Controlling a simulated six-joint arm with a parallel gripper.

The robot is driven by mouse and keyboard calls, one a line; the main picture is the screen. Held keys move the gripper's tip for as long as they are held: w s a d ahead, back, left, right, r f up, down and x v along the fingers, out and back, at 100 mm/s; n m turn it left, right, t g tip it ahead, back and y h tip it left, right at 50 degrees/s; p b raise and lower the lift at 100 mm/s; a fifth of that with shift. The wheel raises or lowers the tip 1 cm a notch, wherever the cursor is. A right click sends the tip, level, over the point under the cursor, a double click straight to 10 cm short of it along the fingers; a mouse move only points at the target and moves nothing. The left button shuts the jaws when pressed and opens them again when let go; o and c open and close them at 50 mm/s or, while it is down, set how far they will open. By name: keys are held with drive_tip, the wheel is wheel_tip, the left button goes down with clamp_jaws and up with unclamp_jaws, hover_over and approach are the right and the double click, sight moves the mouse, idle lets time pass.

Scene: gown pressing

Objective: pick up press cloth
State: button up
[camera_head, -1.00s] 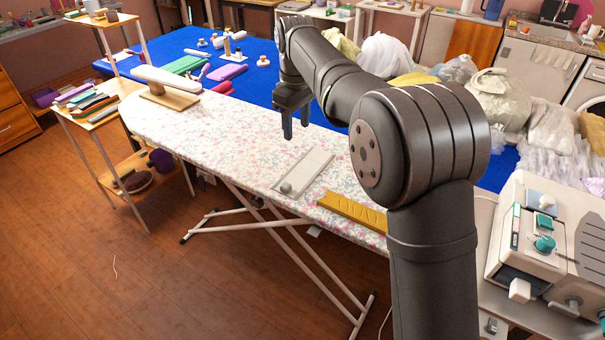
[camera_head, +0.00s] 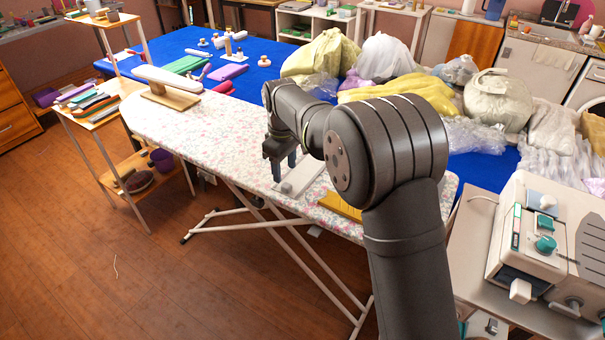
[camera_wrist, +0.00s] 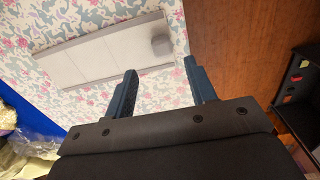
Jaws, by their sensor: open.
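A flat pale rectangle with grey edges, seemingly the press cloth (camera_head: 308,184), lies on the flowered ironing board (camera_head: 218,135). A small grey block (camera_head: 286,187) sits at its near end. In the wrist view, the pale cloth (camera_wrist: 100,55) stretches to the upper left, with the grey block (camera_wrist: 160,46) at its right end. My gripper (camera_head: 279,170) is open and empty, above the board close to the block end. In the wrist view my gripper (camera_wrist: 160,69) has its fingers spread, the tips just below the block in the picture. The height gap is hard to judge.
A yellow strip (camera_head: 340,206) lies on the board right of the cloth, partly behind my arm. A sleeve board (camera_head: 168,85) stands at the board's far left end. Bagged bundles (camera_head: 405,90) fill the blue table behind. A white machine (camera_head: 545,240) stands at right.

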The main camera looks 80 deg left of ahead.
sight(286, 185)
drive_tip(key=f, duration=0.2)
drive_tip(key=d+f, duration=0.1)
drive_tip(key=shift+f, duration=0.4)
drive_tip(key=shift+a+f, duration=0.1)
drive_tip(key=shift+f, duration=0.45)
drive_tip(key=c, duration=1.1)
drive_tip(key=shift+o, duration=0.2)
wheel_tip(286, 185, up, 18)
